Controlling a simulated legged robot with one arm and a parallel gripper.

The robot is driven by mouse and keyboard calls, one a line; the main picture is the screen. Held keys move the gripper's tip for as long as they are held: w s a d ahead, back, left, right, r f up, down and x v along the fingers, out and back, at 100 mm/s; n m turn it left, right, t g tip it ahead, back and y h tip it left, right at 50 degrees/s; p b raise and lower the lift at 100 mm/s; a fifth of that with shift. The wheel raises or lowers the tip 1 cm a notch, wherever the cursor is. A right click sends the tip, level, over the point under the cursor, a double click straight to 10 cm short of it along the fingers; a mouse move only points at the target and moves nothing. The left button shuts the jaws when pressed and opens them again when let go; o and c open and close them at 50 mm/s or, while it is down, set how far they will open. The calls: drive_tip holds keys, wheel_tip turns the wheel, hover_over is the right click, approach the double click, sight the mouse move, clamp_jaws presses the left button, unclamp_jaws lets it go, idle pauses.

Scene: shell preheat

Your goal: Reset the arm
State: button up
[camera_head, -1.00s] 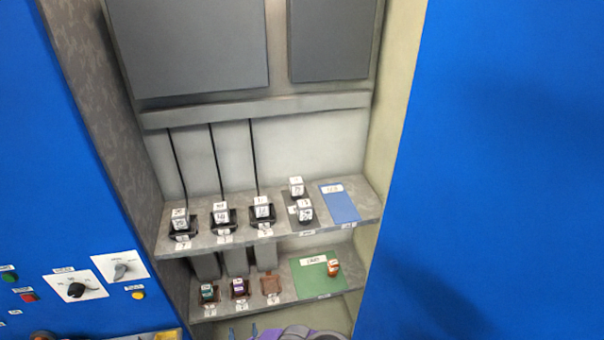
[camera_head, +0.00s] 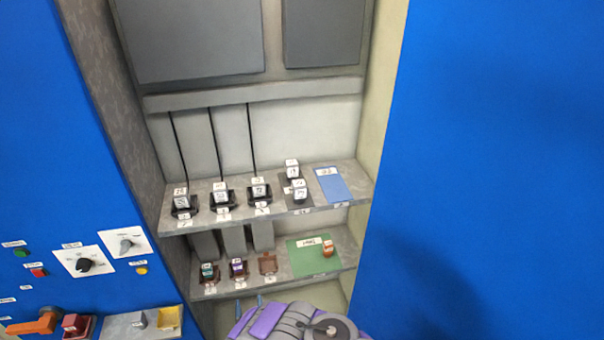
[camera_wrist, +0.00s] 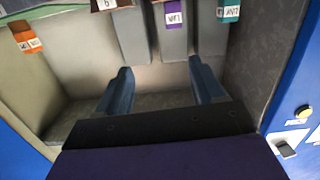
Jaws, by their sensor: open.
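My gripper (camera_wrist: 162,86) is open in the wrist view, its two blue fingers apart with nothing between them. In the head view only the blue fingertips (camera_head: 248,305) show, below the lower shelf at the bottom edge. My purple and grey arm (camera_head: 300,322) is beside them, folded low in front of the cabinet. The gripper holds nothing, and the wrist view shows the shelf's labelled blocks beyond the fingers.
The upper shelf (camera_head: 225,220) holds several white-topped blocks in black holders and a blue pad (camera_head: 333,186). Blue walls flank both sides.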

drive_tip(key=w+d+r+g+h, duration=0.2)
drive_tip(key=w+d+r+g, duration=0.1)
drive_tip(key=w+d+r, duration=0.9)
drive_tip(key=s+d+r+m+g+h, duration=0.25)
drive_tip(key=d+r+g, duration=0.25)
drive_tip(key=d+r, duration=0.7)
drive_tip(key=s+d+r+m+g, duration=0.1)
drive_tip(key=s+d+r+g, duration=0.15)
drive_tip(key=s+r, duration=0.5)
drive_tip(key=s+d+r+g, duration=0.25)
drive_tip(key=s+r, duration=0.25)
drive_tip(key=s, duration=0.5)
drive_tip(key=s+d+r+g, duration=0.1)
drive_tip(key=s+r+g, duration=0.1)
drive_tip(key=s, duration=1.2)
drive_tip(key=s+d+r+g, duration=0.2)
drive_tip(key=s+r, duration=0.3)
drive_tip(key=s, duration=1)
drive_tip(key=shift+s+r+g+y, duration=0.25)
drive_tip(key=shift+g+y, duration=0.1)
drive_tip(key=shift+g, duration=0.25)
